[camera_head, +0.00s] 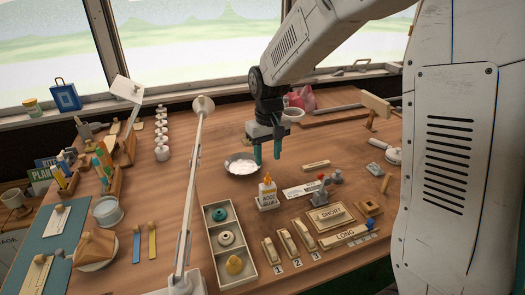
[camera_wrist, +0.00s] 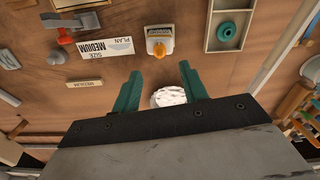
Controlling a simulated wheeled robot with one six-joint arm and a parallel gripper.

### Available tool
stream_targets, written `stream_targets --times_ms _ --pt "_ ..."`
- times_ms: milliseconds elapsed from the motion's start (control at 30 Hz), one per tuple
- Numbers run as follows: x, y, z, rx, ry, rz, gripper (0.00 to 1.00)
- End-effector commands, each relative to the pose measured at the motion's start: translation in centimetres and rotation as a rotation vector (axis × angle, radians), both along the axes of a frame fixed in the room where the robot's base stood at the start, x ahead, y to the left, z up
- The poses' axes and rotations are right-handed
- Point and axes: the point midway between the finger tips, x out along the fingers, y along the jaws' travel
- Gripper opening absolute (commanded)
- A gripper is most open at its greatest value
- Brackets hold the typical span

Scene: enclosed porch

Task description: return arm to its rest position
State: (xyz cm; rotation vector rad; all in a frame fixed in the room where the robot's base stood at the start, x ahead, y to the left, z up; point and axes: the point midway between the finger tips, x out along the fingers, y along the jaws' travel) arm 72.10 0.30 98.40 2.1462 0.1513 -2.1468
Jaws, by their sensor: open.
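My arm reaches in from the upper right in the head view. My gripper (camera_head: 267,151) hangs fingers-down above the wooden table (camera_head: 185,110). Its two teal fingers are apart with nothing between them in the head view. In the wrist view my gripper (camera_wrist: 157,88) also shows its fingers spread. A shallow bowl with white contents (camera_head: 242,167) stands on the table just left of the fingers. The bowl (camera_wrist: 170,97) shows partly behind the gripper's edge in the wrist view. A glue bottle (camera_head: 267,190) stands on a small base in front of the gripper.
A tall white lamp arm (camera_head: 194,180) rises left of the gripper. A compartment tray (camera_head: 249,274) holds round pieces. Labelled blocks (camera_head: 331,214) and a red-topped tool (camera_head: 320,188) lie to the right.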

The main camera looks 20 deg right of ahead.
Motion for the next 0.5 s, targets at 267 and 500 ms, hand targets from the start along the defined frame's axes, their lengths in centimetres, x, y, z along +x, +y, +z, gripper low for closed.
stream_targets --times_ms 267,500 --pt "-1.8 -0.1 -0.7 -0.005 0.062 -0.013 0.43" --pt "-9.9 -1.1 2.7 -0.011 0.136 -0.048 0.43"
